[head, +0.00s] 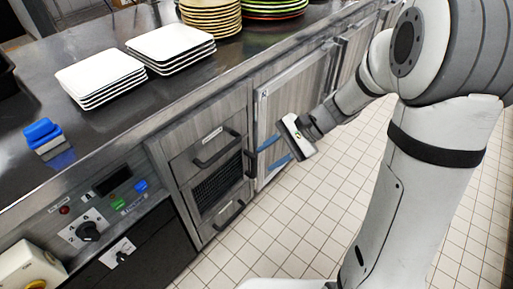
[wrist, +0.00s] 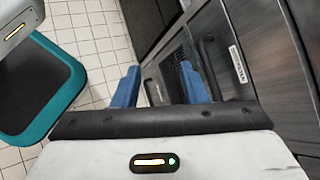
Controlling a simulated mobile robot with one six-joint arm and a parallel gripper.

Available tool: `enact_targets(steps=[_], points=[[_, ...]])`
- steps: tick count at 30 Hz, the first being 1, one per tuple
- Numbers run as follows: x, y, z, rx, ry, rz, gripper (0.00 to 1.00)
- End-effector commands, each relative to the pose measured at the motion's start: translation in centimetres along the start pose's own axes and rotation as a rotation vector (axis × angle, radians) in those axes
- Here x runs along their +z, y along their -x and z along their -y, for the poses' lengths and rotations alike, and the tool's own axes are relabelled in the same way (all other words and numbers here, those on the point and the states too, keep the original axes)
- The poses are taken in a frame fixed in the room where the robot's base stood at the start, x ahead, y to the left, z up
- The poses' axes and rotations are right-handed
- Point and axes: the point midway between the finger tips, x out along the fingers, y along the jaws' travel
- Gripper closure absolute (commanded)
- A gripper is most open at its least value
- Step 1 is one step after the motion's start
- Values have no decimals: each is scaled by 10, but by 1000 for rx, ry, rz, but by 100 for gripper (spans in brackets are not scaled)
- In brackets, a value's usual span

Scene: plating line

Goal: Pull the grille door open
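The grille door (head: 217,188) is a dark mesh panel in a grey wood-look frame, in the middle of the cabinet front, and looks shut. A dark upright handle (head: 250,164) stands at its right edge. My gripper (head: 263,158) is open, its two blue fingers apart and pointing at this handle from the right. The fingertips are very close to the handle; I cannot tell whether they touch it. In the wrist view the grille (wrist: 178,62) shows beyond and between the open fingers, and nothing is visibly clamped.
Drawers with dark bar handles sit above (head: 218,150) and below (head: 230,215) the grille door. A tall cabinet door (head: 290,95) is to the right. White plates (head: 100,76) stand on the steel counter. The tiled floor (head: 300,215) in front is clear.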

Motion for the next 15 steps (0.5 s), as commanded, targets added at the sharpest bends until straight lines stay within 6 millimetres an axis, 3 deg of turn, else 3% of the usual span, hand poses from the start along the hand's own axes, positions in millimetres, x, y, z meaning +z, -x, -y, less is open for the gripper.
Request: enact_targets(steps=[1,3,9,15], points=[[-33,-26,-2,-56,-76,54,61],[-64,-47,6,-146,-172,121,61],[-166,-102,18,-409,-439,287,61],[-268,-144,10,-658,-660,398,61]])
